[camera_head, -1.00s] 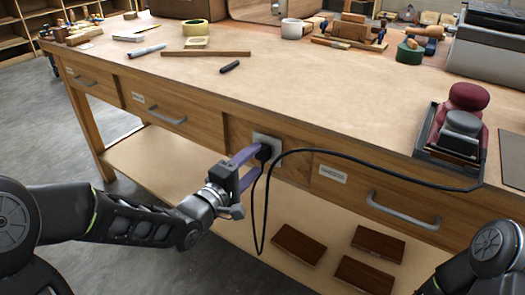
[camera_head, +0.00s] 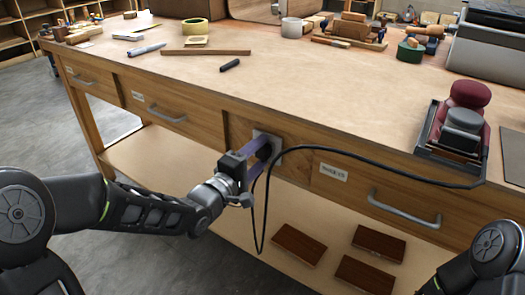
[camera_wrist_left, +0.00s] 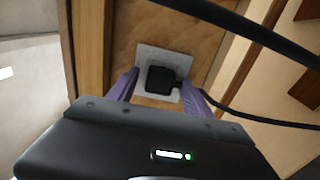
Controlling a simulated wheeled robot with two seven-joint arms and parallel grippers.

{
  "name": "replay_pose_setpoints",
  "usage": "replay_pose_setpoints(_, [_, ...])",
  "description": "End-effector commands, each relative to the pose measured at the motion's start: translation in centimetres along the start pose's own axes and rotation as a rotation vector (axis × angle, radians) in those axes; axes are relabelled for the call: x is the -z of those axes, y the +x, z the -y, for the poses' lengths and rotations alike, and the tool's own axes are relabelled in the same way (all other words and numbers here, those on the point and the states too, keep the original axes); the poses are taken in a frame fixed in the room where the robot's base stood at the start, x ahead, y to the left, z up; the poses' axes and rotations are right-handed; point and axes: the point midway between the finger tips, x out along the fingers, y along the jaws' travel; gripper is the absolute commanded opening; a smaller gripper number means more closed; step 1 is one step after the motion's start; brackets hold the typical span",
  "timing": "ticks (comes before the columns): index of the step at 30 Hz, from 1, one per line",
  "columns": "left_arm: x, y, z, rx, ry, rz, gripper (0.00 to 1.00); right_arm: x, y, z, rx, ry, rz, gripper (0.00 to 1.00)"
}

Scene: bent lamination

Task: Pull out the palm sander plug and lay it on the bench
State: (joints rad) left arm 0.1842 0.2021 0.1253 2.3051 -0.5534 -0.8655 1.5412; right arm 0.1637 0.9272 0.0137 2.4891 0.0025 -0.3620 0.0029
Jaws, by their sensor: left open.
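The black plug (camera_wrist_left: 162,80) sits in the pale wall socket plate (camera_wrist_left: 150,54) on the bench's front. My left gripper (camera_head: 262,152) is at the socket, with its purple fingers open. In the left wrist view the fingers (camera_wrist_left: 160,92) lie on either side of the plug, with small gaps showing. The head view mostly hides the plug behind the gripper; an edge of the socket plate (camera_head: 275,143) shows. A black cord (camera_head: 350,154) runs from there to the red and grey palm sander (camera_head: 464,120) on the bench. My right gripper is out of view.
The wooden bench top (camera_head: 320,100) has a clear stretch above the socket. A dark marker (camera_head: 230,65) and a wooden strip (camera_head: 205,53) lie further back. A drawer handle (camera_head: 404,210) sticks out at right. The cord hangs in a loop below the socket.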

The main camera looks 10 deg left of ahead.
Motion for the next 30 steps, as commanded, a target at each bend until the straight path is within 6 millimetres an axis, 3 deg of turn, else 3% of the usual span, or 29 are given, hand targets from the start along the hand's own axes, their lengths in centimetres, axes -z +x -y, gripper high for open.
replay_pose_setpoints(22, [0.03, -0.01, -0.01, 0.000, 0.000, -0.001, 0.58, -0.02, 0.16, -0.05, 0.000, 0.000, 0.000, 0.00])
replay_pose_setpoints(30, [0.02, 0.00, -0.01, 0.000, 0.000, 0.000, 0.37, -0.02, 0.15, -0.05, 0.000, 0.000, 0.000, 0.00])
